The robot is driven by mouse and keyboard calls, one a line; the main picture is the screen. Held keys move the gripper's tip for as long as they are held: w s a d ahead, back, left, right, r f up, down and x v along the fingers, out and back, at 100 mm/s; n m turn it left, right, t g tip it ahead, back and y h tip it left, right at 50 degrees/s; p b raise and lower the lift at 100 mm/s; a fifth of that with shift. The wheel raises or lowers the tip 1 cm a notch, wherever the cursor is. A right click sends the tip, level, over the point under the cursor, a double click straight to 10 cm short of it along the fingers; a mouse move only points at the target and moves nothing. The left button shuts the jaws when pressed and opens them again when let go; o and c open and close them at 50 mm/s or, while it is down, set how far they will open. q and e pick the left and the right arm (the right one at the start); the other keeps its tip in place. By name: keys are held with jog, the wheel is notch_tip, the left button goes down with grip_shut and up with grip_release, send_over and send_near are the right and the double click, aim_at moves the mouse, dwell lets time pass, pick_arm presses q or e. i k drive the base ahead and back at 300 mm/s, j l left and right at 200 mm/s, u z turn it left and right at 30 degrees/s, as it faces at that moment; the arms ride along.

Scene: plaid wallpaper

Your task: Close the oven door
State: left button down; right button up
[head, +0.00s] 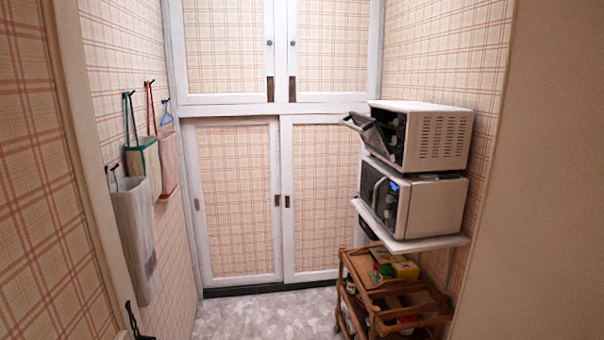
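A white toaster oven (436,140) sits at the right on top of another white oven, a microwave (432,204). The toaster oven's dark door (370,132) is hinged at its lower edge and hangs partly open, tilted out to the left. Its handle is at the door's outer end. The microwave's front faces left and its door looks shut, with a small blue display lit. Neither of my grippers is in the head view.
Both ovens stand on a white wall shelf (408,240). A wooden cart (385,300) with packages stands below it. Bags and cloths (135,235) hang on the left wall. White-framed plaid cabinets (237,200) close the back. The grey floor (265,315) between is clear.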

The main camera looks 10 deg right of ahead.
aim_at(371, 140)
jog(key=i+z, duration=0.1)
jog(key=i, duration=0.4)
jog(key=i+j+z, duration=0.15)
jog(key=i, duration=0.4)
jog(key=i+j+z, duration=0.1)
jog(key=i, duration=0.4)
jog(key=i+j+z, duration=0.25)
jog(key=i+z, duration=0.25)
jog(key=i+j+z, duration=0.5)
jog(key=k+l, duration=0.05)
jog(key=l, duration=0.05)
